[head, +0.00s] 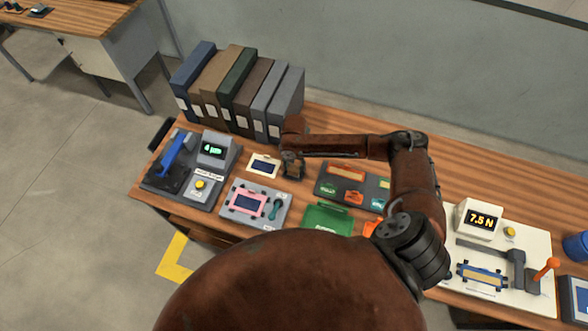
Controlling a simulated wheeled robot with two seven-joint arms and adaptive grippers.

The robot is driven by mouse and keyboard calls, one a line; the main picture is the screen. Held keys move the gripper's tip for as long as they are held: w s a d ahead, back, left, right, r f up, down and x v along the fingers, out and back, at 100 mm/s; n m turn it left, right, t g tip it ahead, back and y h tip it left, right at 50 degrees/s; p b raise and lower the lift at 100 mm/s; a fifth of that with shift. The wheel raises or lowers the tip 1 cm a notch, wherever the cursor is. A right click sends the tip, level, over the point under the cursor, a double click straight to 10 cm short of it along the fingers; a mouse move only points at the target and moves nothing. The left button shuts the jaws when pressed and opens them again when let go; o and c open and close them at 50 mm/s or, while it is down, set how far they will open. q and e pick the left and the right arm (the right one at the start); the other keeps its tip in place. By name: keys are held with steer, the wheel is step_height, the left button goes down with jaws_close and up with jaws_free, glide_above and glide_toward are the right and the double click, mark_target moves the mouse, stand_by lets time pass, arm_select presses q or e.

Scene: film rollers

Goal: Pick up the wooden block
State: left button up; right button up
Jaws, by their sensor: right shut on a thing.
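My right gripper (292,170) reaches in from the right and points down at the middle of the workbench, in front of the row of binders. It is shut on a small brownish thing, which I take to be the wooden block. The gripper hides most of it, and I cannot tell whether it touches the bench. A cream frame with a dark blue middle (263,165) lies just left of the gripper, apart from it. My left gripper is not in view.
Upright binders (235,90) stand behind. A grey press station (190,170) is at left, a grey tray with a pink frame (255,203) in front, and a dark tray (352,187) at right. A force gauge station (500,250) stands farther right.

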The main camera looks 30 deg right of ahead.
mark_target(293, 167)
steer(key=shift+r, duration=0.1)
steer(key=shift+r, duration=0.5)
step_height(293, 167, up, 2)
steer(key=shift+a+r, duration=0.15)
steer(key=shift+r, duration=0.1)
steer(key=s+a+r, duration=0.6)
steer(key=a+r, duration=0.3)
steer(key=a, duration=0.3)
steer(key=shift+s+r, duration=0.2)
steer(key=shift+s, duration=0.2)
